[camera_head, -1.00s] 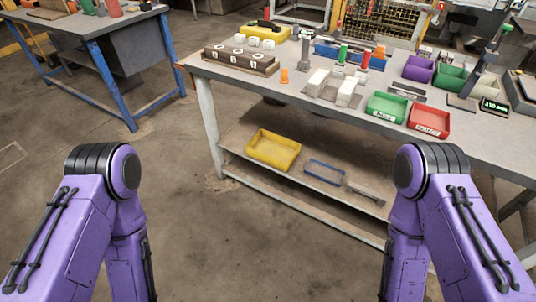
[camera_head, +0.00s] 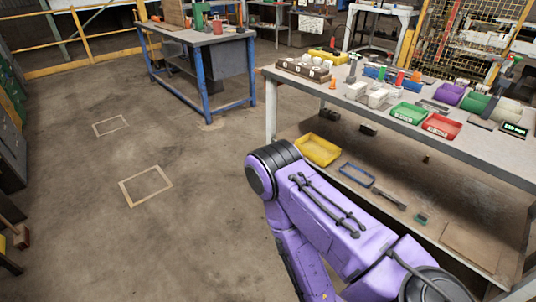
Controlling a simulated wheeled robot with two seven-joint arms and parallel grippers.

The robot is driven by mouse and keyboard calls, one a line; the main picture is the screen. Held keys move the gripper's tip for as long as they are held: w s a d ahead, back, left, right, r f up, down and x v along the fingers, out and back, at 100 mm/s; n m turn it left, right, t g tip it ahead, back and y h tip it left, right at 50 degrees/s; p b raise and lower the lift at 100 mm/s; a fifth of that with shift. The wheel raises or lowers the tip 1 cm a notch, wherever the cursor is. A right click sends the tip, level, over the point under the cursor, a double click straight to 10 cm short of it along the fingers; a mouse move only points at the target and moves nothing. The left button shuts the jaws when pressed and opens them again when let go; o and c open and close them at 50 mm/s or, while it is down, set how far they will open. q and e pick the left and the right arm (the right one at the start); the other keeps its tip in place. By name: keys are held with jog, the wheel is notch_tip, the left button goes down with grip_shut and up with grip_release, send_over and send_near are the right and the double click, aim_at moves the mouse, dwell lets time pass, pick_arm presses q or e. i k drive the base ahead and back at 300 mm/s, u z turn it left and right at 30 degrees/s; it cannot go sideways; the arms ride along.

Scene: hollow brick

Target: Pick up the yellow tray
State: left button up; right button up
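The yellow tray (camera_head: 318,151) is a shallow, open rectangular tray. It lies on the lower shelf (camera_head: 350,168) of the long grey workbench, near the shelf's left end. It looks empty. One purple arm of mine comes in from the lower right. Its round joint is left of the tray in the picture and nearer to me, and its upper edge comes close to the tray's front side in the picture. Neither gripper is in view, so their openings are hidden. Nothing is seen holding the tray.
A blue tray (camera_head: 357,174) lies right of the yellow one on the shelf. The workbench top (camera_head: 345,95) overhangs it and carries a green bin (camera_head: 408,113), a red bin (camera_head: 442,126) and other items. A blue-legged table (camera_head: 205,60) stands behind.

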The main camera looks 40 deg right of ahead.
aim_at(323, 152)
jog(key=z, duration=0.1)
jog(key=i, duration=0.95)
jog(key=z, duration=0.65)
jog(key=i, duration=1.25)
jog(key=z, duration=1.6)
jog(key=i, duration=0.85)
jog(key=z, duration=1.05)
jog(key=i, duration=0.5)
jog(key=u, duration=0.1)
